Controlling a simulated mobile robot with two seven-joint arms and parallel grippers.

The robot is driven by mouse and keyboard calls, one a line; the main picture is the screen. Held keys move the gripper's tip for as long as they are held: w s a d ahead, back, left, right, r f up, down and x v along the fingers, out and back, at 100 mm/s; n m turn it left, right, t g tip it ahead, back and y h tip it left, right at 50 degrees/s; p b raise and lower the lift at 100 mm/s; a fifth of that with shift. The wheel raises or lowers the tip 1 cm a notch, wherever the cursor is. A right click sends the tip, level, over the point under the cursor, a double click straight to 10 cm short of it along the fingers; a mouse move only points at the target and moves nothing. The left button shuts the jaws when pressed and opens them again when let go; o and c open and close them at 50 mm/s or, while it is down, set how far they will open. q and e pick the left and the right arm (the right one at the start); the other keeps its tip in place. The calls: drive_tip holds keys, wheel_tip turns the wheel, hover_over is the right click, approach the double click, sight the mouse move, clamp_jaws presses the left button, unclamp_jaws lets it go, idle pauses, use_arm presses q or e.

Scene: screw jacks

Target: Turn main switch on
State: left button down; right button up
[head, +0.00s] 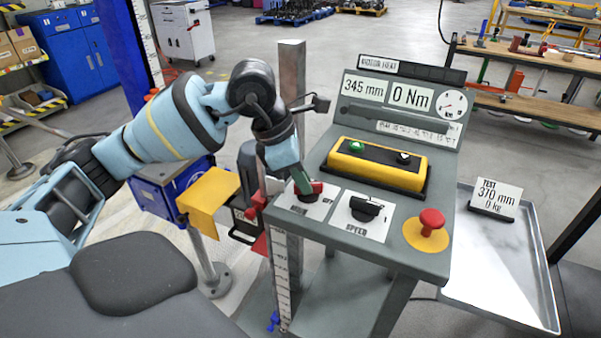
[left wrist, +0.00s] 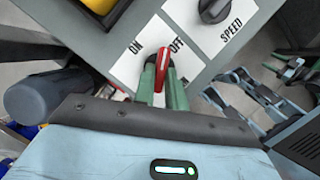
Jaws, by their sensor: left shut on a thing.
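The main switch is a red knob (left wrist: 162,68) on a white plate (left wrist: 190,66) marked ON and OFF, on the grey control panel's front left. In the head view the red knob (head: 317,187) shows beside my fingers. My left gripper (head: 303,187) reaches down to the switch from the left. In the left wrist view its green fingers (left wrist: 163,88) are shut on the red knob, one on each side. The knob's handle tilts slightly and its upper end lies between the words ON and OFF.
Right of the switch are a black SPEED knob (head: 365,208) and a red mushroom button (head: 431,220). Behind stands a yellow button box (head: 377,165). A metal post (head: 291,75) rises behind the panel. A metal tray (head: 500,265) lies at the right.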

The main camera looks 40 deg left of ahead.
use_arm(q)
drive_tip(key=n, duration=0.2)
drive_tip(key=n+y+p, duration=0.1)
drive_tip(key=shift+s+d+r+n+t, duration=0.1)
drive_tip(key=shift+s+d+n+t, duration=0.1)
drive_tip(key=shift+n+t, duration=0.2)
drive_tip(key=n, duration=0.1)
drive_tip(key=n+y+p, duration=0.1)
drive_tip(key=n, duration=0.1)
drive_tip(key=shift+d+n+t+y, duration=0.15)
drive_tip(key=shift+n+t+y, duration=0.15)
drive_tip(key=n+y+p, duration=0.1)
drive_tip(key=n, duration=0.2)
drive_tip(key=shift+d, duration=0.15)
drive_tip(key=shift+n+y+p, duration=0.3)
drive_tip(key=shift+n+y, duration=0.1)
drive_tip(key=shift+n, duration=0.4)
use_arm(e)
drive_tip(key=shift+t, duration=0.4)
drive_tip(key=shift+w+d+r, duration=0.1)
drive_tip(key=shift+w+r, duration=0.3)
drive_tip(key=shift+r, duration=0.35)
drive_tip(key=shift+w+d+r, duration=0.1)
drive_tip(key=shift+w+r, duration=0.25)
drive_tip(key=shift+r, duration=0.35)
drive_tip(key=shift+w+r, duration=0.4)
drive_tip(key=shift+r, duration=0.35)
